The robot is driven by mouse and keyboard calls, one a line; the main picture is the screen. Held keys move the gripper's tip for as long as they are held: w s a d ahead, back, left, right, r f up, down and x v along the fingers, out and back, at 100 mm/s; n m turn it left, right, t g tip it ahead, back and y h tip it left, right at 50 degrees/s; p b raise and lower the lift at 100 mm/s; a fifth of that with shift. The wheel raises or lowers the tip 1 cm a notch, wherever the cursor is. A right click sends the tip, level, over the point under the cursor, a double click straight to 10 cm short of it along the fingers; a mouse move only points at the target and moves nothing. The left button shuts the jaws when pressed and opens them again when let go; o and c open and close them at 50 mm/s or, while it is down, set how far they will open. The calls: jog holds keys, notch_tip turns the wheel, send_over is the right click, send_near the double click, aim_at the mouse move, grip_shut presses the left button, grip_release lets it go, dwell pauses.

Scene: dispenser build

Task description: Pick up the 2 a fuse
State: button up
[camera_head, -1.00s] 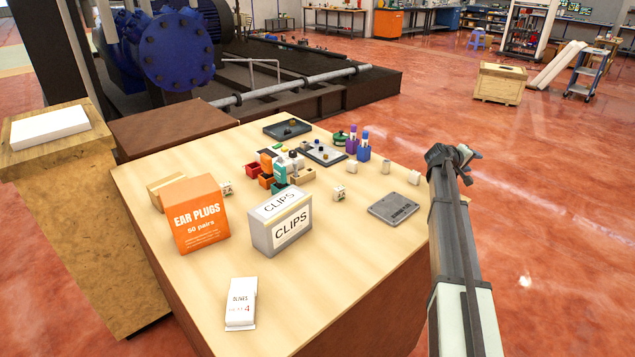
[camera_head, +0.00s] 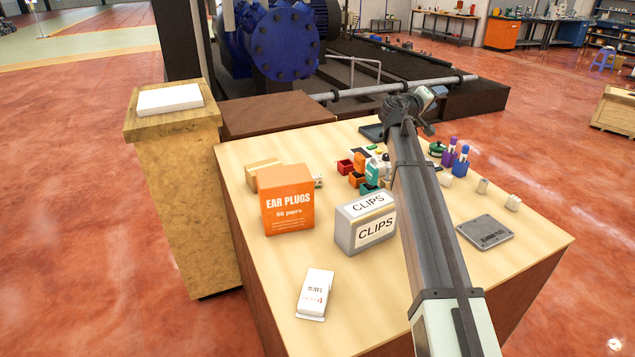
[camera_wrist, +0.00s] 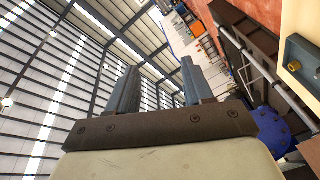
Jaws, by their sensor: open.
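My gripper (camera_head: 430,98) is raised above the far part of the table, apart from the blocks. In the wrist view my gripper (camera_wrist: 160,68) has its two fingers spread, with nothing between them. My arm hides part of the table.
The orange ear plugs box (camera_head: 287,200) and grey clips box (camera_head: 365,222) stand in front of coloured bins (camera_head: 372,172). A white carton (camera_head: 315,292) lies near the front. A grey flat plate (camera_head: 487,232) and purple bottles (camera_head: 455,157) are on the right. A dark tray (camera_head: 372,132) is behind.

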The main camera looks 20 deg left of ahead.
jog(key=s+a+f+m+g+y, duration=0.1)
jog(key=s+a+f+m+g, duration=0.2)
jog(key=a+m, duration=0.5)
jog(key=m+g+y, duration=0.4)
jog(key=m+g, duration=0.5)
jog(key=g, duration=0.1)
send_near(317, 176)
jog(key=x, duration=0.4)
jog(key=shift+w+d+f, duration=0.1)
jog(key=shift+d+f, duration=0.1)
jog(key=shift+d, duration=0.25)
jog(key=shift+a+x, duration=0.2)
jog(key=shift+x, duration=1.15)
jog(key=shift+a+x, duration=0.2)
jog(key=shift+x, duration=1.2)
jog(key=shift+f, duration=0.1)
grip_shut()
